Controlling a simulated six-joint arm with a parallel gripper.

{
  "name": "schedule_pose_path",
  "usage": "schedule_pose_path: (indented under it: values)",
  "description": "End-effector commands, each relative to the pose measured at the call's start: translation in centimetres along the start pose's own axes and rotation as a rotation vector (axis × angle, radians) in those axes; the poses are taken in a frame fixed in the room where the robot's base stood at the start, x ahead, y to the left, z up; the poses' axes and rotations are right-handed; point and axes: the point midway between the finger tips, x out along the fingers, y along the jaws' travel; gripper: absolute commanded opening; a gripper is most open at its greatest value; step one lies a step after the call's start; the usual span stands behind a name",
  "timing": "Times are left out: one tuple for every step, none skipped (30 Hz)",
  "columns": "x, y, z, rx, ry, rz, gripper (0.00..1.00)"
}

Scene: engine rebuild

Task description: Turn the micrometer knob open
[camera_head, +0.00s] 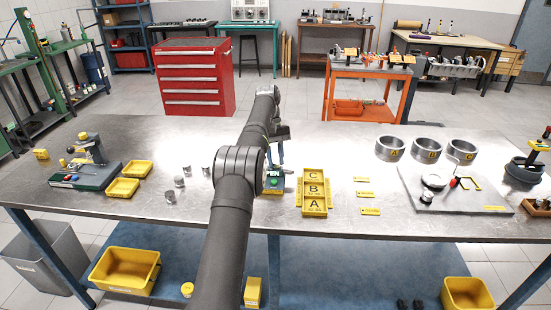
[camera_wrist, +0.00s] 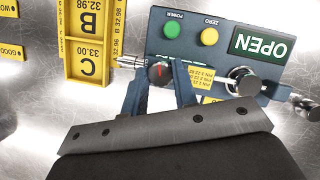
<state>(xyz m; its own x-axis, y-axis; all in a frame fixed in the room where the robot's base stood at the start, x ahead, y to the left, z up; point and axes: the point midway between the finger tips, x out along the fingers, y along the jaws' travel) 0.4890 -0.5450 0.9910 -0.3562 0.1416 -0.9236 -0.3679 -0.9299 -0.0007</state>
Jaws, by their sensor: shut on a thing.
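The micrometer unit is a dark blue box (camera_wrist: 222,42) with a green POWER button, a yellow ZERO button and a green display reading OPEN. In the head view its green display (camera_head: 274,182) shows beside my arm, which hides part of the unit. My gripper (camera_wrist: 160,82) is shut on a round dark knob (camera_wrist: 158,72) with a red mark, one blue finger on each side. A second silver round part (camera_wrist: 241,80) sits to the right, outside the fingers. In the head view my gripper (camera_head: 277,152) is over the unit, its tips mostly hidden.
A yellow tray marked A, B and C (camera_head: 315,206) stands just right of the unit. Small yellow tags (camera_head: 366,195) lie farther right, then three metal rings and a grey plate. Small metal cylinders (camera_head: 180,181) stand to the left. The table's front centre is largely clear.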

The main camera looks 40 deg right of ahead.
Motion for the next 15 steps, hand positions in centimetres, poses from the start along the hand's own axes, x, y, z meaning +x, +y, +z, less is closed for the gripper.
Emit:
schedule_pose_path:
  values:
    - [-0.15, -0.03, -0.04, -0.001, 0.005, 0.002, 0.28]
    - [-0.14, -0.03, -0.04, -0.001, 0.004, 0.002, 0.34]
    - [-0.14, -0.03, -0.03, -0.001, 0.004, 0.002, 0.42]
    - [-0.13, -0.03, -0.03, -0.001, 0.004, 0.002, 0.48]
    - [-0.12, -0.03, -0.03, -0.001, 0.003, 0.001, 0.48]
    - [-0.1, -0.02, -0.03, -0.001, 0.003, 0.001, 0.48]
    - [-0.09, -0.02, -0.03, -0.001, 0.003, 0.001, 0.48]
    - [-0.08, -0.02, -0.02, -0.001, 0.003, 0.001, 0.48]
    - [-0.07, -0.01, -0.02, -0.001, 0.002, 0.001, 0.48]
    - [-0.07, -0.01, -0.02, -0.001, 0.002, 0.001, 0.48]
    - [-0.06, -0.01, -0.02, -0.001, 0.002, 0.001, 0.48]
    - [-0.05, -0.01, -0.02, -0.002, 0.002, 0.002, 0.48]
    - [-0.05, -0.01, -0.01, -0.004, 0.002, 0.002, 0.48]
    - [-0.06, -0.02, -0.01, -0.007, 0.001, 0.004, 0.48]
    - [-0.06, -0.03, 0.0, -0.016, 0.001, 0.008, 0.48]
